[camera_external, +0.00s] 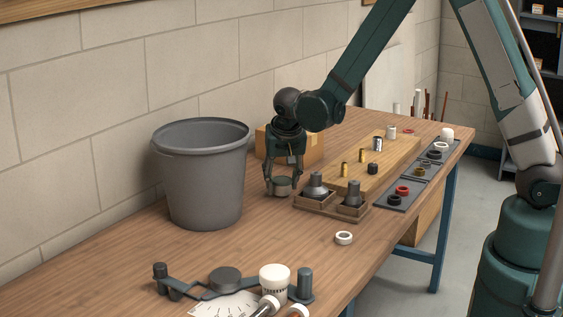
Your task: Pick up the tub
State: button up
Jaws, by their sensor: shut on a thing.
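My gripper (283,185) points down over the table, to the right of the large grey bucket. Its fingers are shut around a small, round grey tub (281,187) with a paler top. The tub is upright and at or just above the wooden table top; I cannot tell whether it touches the wood. The fingers hide part of its sides.
A large grey bucket (204,180) stands close on the left. A cardboard box (308,150) is behind my gripper. A wooden tray (330,204) with grey fittings is close on the right.

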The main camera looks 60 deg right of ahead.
aim_at(282, 179)
jog(key=shift+r+p, duration=0.35)
jog(key=shift+r, duration=4.1)
